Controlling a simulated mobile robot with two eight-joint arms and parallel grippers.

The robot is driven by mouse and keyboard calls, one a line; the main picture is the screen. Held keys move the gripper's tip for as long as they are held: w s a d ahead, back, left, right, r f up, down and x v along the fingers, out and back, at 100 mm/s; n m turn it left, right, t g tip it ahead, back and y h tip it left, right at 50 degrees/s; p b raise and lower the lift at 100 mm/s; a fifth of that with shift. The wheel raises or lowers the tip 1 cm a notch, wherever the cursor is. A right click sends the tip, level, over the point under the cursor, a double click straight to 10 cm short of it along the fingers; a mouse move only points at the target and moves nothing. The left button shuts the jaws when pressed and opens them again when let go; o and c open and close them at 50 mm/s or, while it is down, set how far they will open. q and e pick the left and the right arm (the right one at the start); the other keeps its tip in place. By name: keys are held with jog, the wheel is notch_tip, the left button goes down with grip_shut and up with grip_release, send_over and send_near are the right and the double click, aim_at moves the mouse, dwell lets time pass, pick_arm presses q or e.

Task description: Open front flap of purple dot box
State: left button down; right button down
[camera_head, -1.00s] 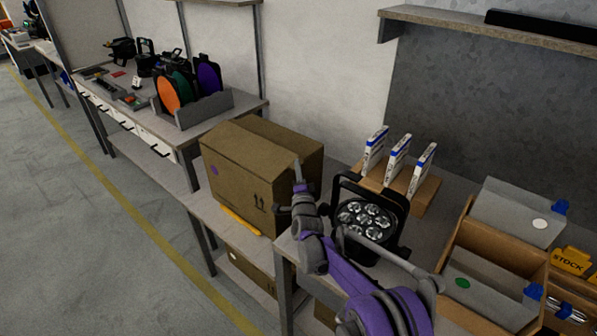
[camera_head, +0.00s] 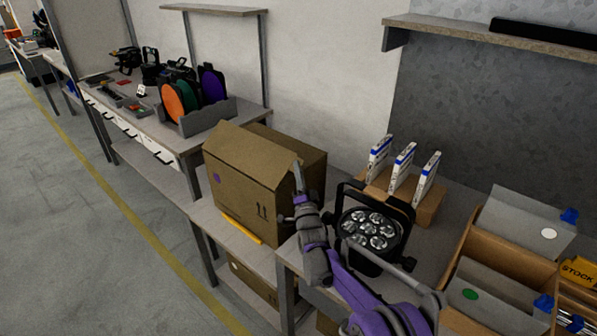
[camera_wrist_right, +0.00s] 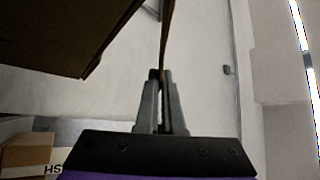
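The brown cardboard box with the purple dot (camera_head: 230,197) stands on the lower bench, its dot on the front face. Its front flap (camera_head: 252,155) is tilted up from the front edge, its free edge raised. My right gripper (camera_head: 298,170) is at the right end of this flap. In the right wrist view, the fingers (camera_wrist_right: 162,78) are close together around the thin brown flap edge (camera_wrist_right: 167,40). The dark underside of cardboard (camera_wrist_right: 65,30) fills the upper left there. The box's inside is hidden in the head view. My left gripper is not in view.
A black par can light (camera_head: 368,232) stands close to the right of my right arm. White and blue packs (camera_head: 402,168) stand in a cardboard holder behind it. Open bins (camera_head: 500,255) are at the right. A bench with coloured discs (camera_head: 180,102) stands behind left.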

jog(key=c, duration=1)
grip_release()
jog(key=shift+c, duration=0.2)
jog(key=shift+s, duration=0.1)
jog(key=s+d+f+b, duration=0.1)
jog(key=s+d, duration=0.3)
jog(key=s, duration=1.1)
jog(key=shift+s+f, duration=0.4)
jog(key=shift+f, duration=0.1)
jog(key=shift+d, duration=0.1)
